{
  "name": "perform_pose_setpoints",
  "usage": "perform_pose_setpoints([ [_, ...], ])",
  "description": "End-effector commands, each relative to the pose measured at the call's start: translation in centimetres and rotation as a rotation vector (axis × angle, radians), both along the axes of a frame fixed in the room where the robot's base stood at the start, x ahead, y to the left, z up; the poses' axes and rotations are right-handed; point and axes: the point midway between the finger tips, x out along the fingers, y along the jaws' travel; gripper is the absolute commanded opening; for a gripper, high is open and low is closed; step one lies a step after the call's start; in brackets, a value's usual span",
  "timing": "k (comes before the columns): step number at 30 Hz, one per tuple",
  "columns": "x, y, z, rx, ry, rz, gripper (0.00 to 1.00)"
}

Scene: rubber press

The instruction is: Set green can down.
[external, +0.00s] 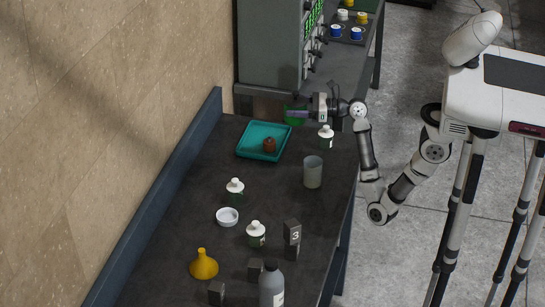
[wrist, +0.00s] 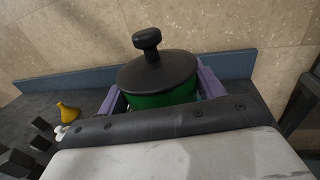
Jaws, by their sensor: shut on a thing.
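The green can (external: 291,117) is at the far end of the dark table, partly hidden by my gripper (external: 299,113). In the wrist view, the green can (wrist: 165,98) has a black lid (wrist: 157,72) with a round black knob. The purple fingers of my gripper (wrist: 162,92) are on both sides of the can and shut on it. The can looks upright relative to the wrist camera. Its bottom is hidden, so I cannot tell whether it touches the table.
A teal tray (external: 243,153) holding a brown lump (external: 269,145) is left of the gripper. A white-capped bottle (external: 326,139) and a grey cup (external: 313,172) stand close by. A grey cabinet (external: 268,45) rises behind. Bottles, a yellow funnel (external: 204,266) and dark blocks crowd the near end.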

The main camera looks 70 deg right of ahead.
Motion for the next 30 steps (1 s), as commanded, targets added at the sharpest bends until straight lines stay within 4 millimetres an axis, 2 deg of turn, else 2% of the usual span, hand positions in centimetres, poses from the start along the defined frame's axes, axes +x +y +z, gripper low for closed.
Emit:
perform_pose_setpoints([
  [1, -0.6, -1.6, 0.1, 0.0, -0.002, -0.033, 0.38],
  [4, -1.3, -3.5, 0.1, -0.001, -0.001, -0.073, 0.38],
  [7, -1.7, -4.4, -0.1, -0.001, 0.001, -0.093, 0.38],
  [10, -1.8, -4.7, -1.4, 0.0, 0.004, -0.097, 0.38],
  [17, -1.9, -4.6, -6.2, 0.0, 0.008, -0.097, 0.38],
  [24, -1.9, -4.6, -12.0, 0.001, 0.009, -0.096, 0.38],
  [27, -1.8, -4.6, -14.0, 0.001, 0.006, -0.095, 0.38],
  [30, -1.8, -4.6, -15.1, 0.0, 0.002, -0.096, 0.38],
])
